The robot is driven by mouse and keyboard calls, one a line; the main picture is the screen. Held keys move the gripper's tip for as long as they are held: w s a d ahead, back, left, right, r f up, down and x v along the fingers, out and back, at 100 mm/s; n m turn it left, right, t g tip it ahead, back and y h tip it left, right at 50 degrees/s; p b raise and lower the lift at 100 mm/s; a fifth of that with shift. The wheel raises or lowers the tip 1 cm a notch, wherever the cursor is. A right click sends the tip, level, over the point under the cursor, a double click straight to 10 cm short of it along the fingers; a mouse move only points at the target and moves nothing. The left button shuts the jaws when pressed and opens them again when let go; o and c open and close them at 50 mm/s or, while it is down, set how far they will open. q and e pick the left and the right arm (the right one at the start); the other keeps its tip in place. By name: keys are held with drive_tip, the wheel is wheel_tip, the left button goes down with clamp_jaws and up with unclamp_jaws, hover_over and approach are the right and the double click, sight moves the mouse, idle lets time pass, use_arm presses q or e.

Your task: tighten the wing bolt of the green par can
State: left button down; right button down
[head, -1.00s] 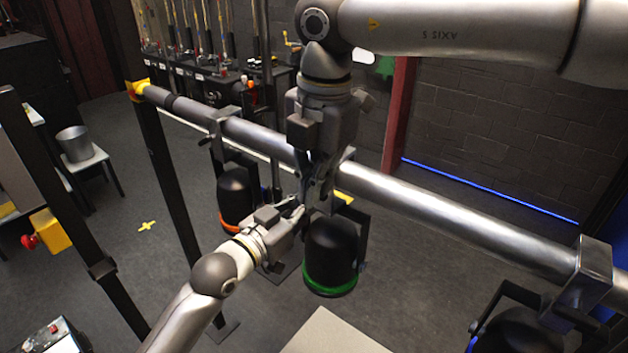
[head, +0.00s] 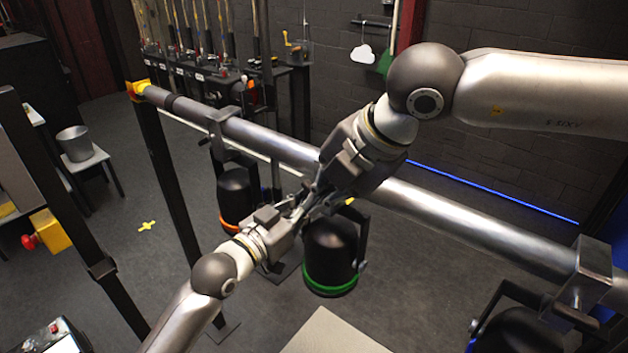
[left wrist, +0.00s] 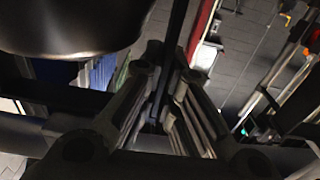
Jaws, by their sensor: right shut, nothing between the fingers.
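The green par can (head: 331,255), a black lamp with a green ring (head: 330,287) at its lower rim, hangs under the metal pipe (head: 450,217). My right gripper (head: 318,197) is shut and empty, just above the can by the pipe, tilted down to the left. My left gripper (head: 303,206) comes from the lower left, its fingers close beside the right gripper's. In the left wrist view its fingers (left wrist: 168,80) are close together with a dark narrow bar between them; whether they grip it is unclear. The can's wing bolt and clamp are hidden behind the grippers.
The orange-ringed par can (head: 236,200) hangs to the left on the same pipe. A blue-ringed can (head: 518,330) hangs at lower right below a clamp (head: 585,275). A pale board (head: 332,335) lies below the green can.

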drive_tip(key=shift+s+d+f+t+y, duration=0.15)
drive_tip(key=shift+f+t+y, duration=0.7)
drive_tip(key=shift+y, duration=0.35)
drive_tip(key=shift+f, duration=0.3)
